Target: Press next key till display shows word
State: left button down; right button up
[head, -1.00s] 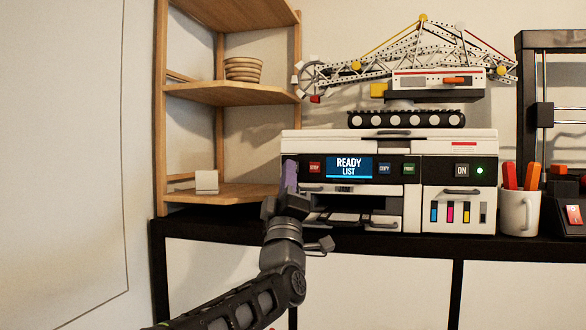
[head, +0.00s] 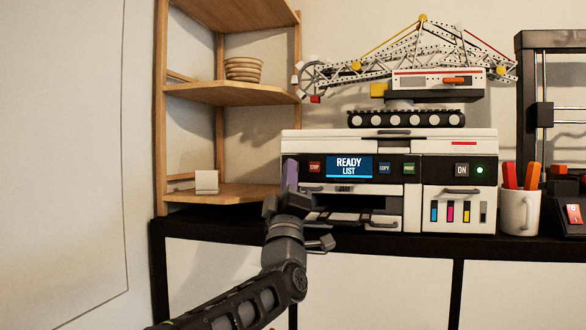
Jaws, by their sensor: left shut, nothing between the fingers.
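A white and black printer (head: 461,146) stands on the black-topped shelf. Its blue display (head: 349,167) reads "READY LIST". A red STOP key (head: 315,167) is left of the display. A blue COPY key (head: 384,168) and a green key (head: 409,168), its label too small to read surely, are right of it. An ON key (head: 462,170) sits by a lit green lamp. My left gripper (head: 290,172) is shut and empty, its purple fingers upright in front of the printer's left end, covering part of the panel there. I cannot tell whether it touches the panel. My right gripper is out of view.
A model crane (head: 420,80) stands on top of the printer. A wooden corner shelf (head: 230,92) with stacked bowls (head: 243,69) and a small white block (head: 206,182) is at left. A white mug (head: 518,211) with red and orange pens stands at right, beside a dark frame.

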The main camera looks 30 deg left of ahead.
pick_arm(q)
jog(key=shift+w+a, duration=0.1)
jog(key=shift+w, duration=0.25)
dwell(0.5)
jog(key=shift+s+d+b, duration=0.25)
jog(key=shift+s+b, duration=0.45)
jog(key=shift+b, duration=0.35)
jog(key=s+b, duration=0.1)
jog(key=s+d+b, duration=0.1)
jog(key=s, duration=0.1)
jog(key=s+b, duration=0.1)
jog(key=b, duration=0.1)
jog(key=shift+s+d, duration=0.35)
